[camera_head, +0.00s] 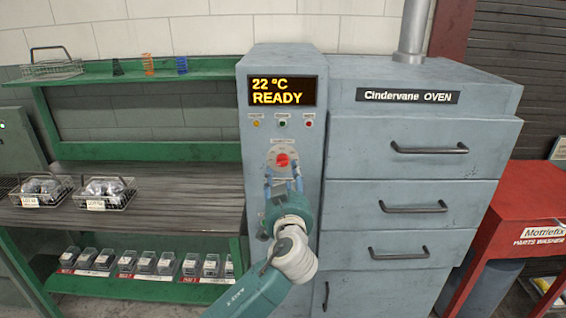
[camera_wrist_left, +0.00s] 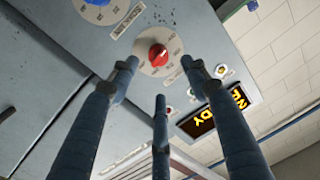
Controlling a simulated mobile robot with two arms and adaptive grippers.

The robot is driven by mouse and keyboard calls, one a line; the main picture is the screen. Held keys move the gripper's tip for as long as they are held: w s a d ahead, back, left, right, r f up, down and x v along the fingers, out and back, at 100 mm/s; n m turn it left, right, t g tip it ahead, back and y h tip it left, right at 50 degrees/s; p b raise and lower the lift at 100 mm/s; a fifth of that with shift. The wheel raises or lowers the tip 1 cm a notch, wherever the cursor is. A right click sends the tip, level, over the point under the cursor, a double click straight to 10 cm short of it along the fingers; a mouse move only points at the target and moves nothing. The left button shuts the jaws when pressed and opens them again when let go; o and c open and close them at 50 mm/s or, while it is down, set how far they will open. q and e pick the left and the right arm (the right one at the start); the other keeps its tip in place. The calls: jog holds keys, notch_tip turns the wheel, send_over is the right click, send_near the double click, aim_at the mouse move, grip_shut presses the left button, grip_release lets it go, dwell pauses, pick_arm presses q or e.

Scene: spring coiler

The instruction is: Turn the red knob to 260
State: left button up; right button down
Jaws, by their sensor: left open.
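The red knob (camera_head: 283,160) sits on a pale round dial on the oven's grey control panel, below the display. In the left wrist view the red knob (camera_wrist_left: 158,55) shows with its dial marks around it; the setting is too small to read. My left gripper (camera_head: 283,184) is in front of the panel, just below the knob in the head view. In the left wrist view my left gripper (camera_wrist_left: 160,66) has its fingers spread, with two tips either side of the knob; I cannot tell whether they touch it. My right gripper is not in view.
The display (camera_head: 281,91) reads 22 °C READY, with small yellow, green and red lights under it. A blue knob (camera_wrist_left: 97,3) is on the same panel. Drawers with handles (camera_head: 429,148) are to the right. Wire baskets (camera_head: 108,193) stand on the bench at left.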

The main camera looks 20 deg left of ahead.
aim_at(283, 163)
pick_arm(q)
jog(key=p+x, duration=0.1)
jog(key=x, duration=0.5)
jog(key=shift+p, duration=0.3)
jog(key=shift+w+a+f, duration=0.1)
jog(key=shift+w+a, duration=0.05)
jog(key=shift+w, duration=0.5)
jog(key=shift+c, duration=1)
jog(key=c, duration=0.9)
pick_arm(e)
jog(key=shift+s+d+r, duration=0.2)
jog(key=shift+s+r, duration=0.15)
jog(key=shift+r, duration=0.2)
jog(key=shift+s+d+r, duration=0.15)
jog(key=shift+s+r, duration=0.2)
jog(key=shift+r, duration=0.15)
pick_arm(q)
jog(key=shift+m, duration=0.4)
jog(key=shift+c, duration=0.2)
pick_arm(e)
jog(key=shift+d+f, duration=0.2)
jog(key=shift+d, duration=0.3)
